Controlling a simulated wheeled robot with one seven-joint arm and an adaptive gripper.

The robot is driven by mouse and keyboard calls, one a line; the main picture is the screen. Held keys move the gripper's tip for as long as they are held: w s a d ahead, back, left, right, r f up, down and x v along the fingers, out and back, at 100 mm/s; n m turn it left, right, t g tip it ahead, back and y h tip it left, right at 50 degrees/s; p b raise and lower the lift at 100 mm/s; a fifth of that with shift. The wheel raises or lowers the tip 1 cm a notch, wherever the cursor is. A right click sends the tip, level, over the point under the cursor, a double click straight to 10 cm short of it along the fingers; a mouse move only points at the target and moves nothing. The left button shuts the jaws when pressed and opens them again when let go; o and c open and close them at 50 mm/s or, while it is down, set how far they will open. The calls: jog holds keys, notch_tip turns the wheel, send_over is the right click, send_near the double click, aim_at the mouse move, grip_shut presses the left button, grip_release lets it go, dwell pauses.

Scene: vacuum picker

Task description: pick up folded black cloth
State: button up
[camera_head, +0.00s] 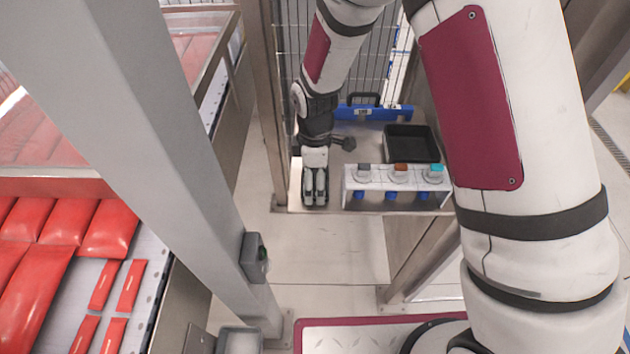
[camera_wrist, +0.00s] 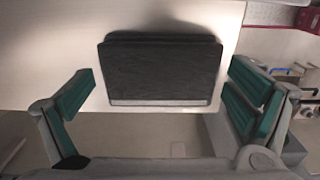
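The folded black cloth (camera_wrist: 162,73) lies on a pale shelf surface in the wrist view, a dark flat rectangle with a light strip along its near edge. My gripper (camera_wrist: 163,86) is open, with one green-padded finger on each side of the cloth and a gap at both sides. In the head view my gripper (camera_head: 315,188) points down over the left end of the shelf. There it mostly hides the cloth; only dark edges show around the fingers. I cannot tell the exact height of the fingertips above the shelf.
On the shelf (camera_head: 333,201), a white rack (camera_head: 396,184) with several coloured-top items stands right of my gripper. A black tray (camera_head: 411,144) and a blue item with a black handle (camera_head: 375,112) are behind. A metal post is left. Red packs (camera_head: 64,221) lie far left.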

aim_at(315, 178)
jog(key=c, duration=0.8)
jog(key=shift+r, duration=0.15)
jog(key=shift+r, duration=0.6)
notch_tip(315, 178, up, 2)
jog(key=shift+w+b, duration=0.1)
jog(key=shift+b, duration=0.35)
jog(key=s+d, duration=0.1)
jog(key=s, duration=0.4)
jog(key=s+r, duration=0.1)
jog(key=s, duration=0.4)
jog(key=s+d, duration=0.1)
jog(key=s, duration=0.5)
jog(key=shift+d+r+b, duration=0.25)
jog(key=shift+d+b, duration=0.05)
jog(key=shift+b, duration=0.05)
